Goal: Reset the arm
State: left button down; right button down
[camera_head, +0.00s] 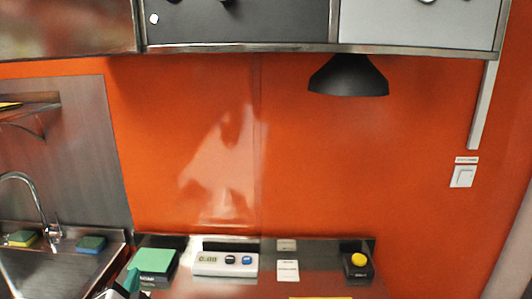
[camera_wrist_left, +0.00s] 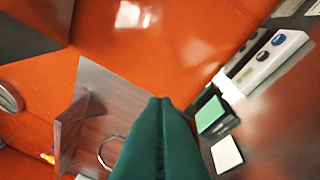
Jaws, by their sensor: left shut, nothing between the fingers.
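My left gripper (camera_head: 131,281) shows only in part at the bottom left of the head view, in front of the counter. In the left wrist view its two dark green fingers (camera_wrist_left: 160,102) lie together, shut and empty. The fingertips point toward the steel wall panel and the orange wall. My right gripper is in neither view.
A green-topped box (camera_head: 153,261), a white device with a display (camera_head: 225,263) and a box with a yellow button (camera_head: 358,262) stand on the counter. A sink with a faucet (camera_head: 40,212) is at left. A black lamp (camera_head: 348,78) hangs below the cabinets.

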pick_arm(q)
jog(key=s+d+f+n+g+h, duration=0.1)
jog(key=s+f+n+g, duration=0.1)
jog(key=s+f+g, duration=0.45)
jog(key=s+d+f+n+g+h, duration=0.15)
jog(key=s+f, duration=0.25)
jog(key=f, duration=0.5)
jog(key=s+d+f+n+g+h, duration=0.1)
jog(key=s+f+n+g, duration=0.2)
jog(key=s, duration=0.4)
jog(key=s+d+f+n+g+h, duration=0.1)
jog(key=s+d+f+g, duration=0.15)
jog(key=s+f, duration=0.35)
notch_tip(320, 180, down, 24)
jog(key=g+b, duration=0.1)
jog(key=b, duration=0.1)
jog(key=s+a+f+g+b, duration=0.1)
jog(key=s+a+f+b, duration=0.1)
jog(key=s+f, duration=1.5)
notch_tip(320, 180, down, 4)
jog(key=shift+s+a+f+m, duration=0.3)
jog(key=shift+a+m, duration=0.15)
jog(key=shift+a, duration=0.25)
